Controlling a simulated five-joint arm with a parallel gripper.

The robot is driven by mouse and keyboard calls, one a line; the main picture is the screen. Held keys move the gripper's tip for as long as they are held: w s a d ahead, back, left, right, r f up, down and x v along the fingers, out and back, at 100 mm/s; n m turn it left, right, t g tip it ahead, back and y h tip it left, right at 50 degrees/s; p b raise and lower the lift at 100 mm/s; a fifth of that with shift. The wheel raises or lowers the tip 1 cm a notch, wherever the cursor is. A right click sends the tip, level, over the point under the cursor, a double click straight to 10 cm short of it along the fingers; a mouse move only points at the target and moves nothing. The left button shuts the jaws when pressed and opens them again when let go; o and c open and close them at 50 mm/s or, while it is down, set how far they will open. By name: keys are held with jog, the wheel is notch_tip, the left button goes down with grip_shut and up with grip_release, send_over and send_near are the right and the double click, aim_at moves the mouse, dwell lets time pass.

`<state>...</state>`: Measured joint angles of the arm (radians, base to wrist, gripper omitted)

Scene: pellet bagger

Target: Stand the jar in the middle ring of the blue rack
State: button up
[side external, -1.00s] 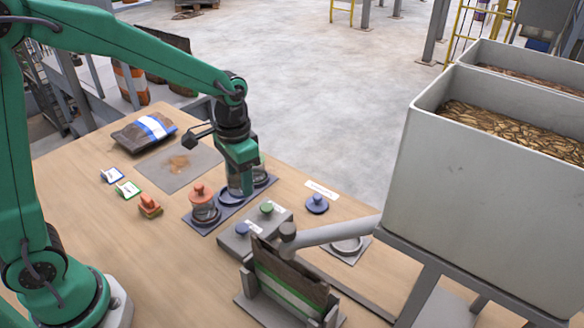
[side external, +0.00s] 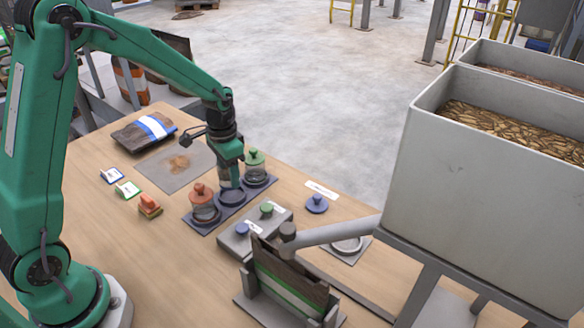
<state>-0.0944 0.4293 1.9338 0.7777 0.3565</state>
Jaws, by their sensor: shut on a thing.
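My gripper (side external: 230,170) points down over the middle of the blue rack (side external: 197,228). It is shut on a clear, lidless jar (side external: 229,181), which is upright and partly hidden by the fingers. The jar is at the middle ring (side external: 232,198); I cannot tell whether its base rests in the ring or is just above it. A jar with an orange lid (side external: 204,204) stands in the rack's left ring. A jar with a green lid (side external: 255,168) stands in the right ring, just beside my gripper.
A blue lid (side external: 317,204) lies right of the rack. A grey button box (side external: 252,228) stands close in front. A spout (side external: 335,233) reaches from the large hopper (side external: 490,190). A bag holder (side external: 290,285) is at the front. The table's left front is clear.

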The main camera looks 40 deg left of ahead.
jog(key=shift+f, duration=1.95)
jog(key=shift+f, duration=0.2)
jog(key=o, duration=1.2)
jog(key=shift+c, duration=0.2)
jog(key=shift+r, duration=0.1)
notch_tip(320, 180, up, 12)
jog(key=shift+r, duration=0.15)
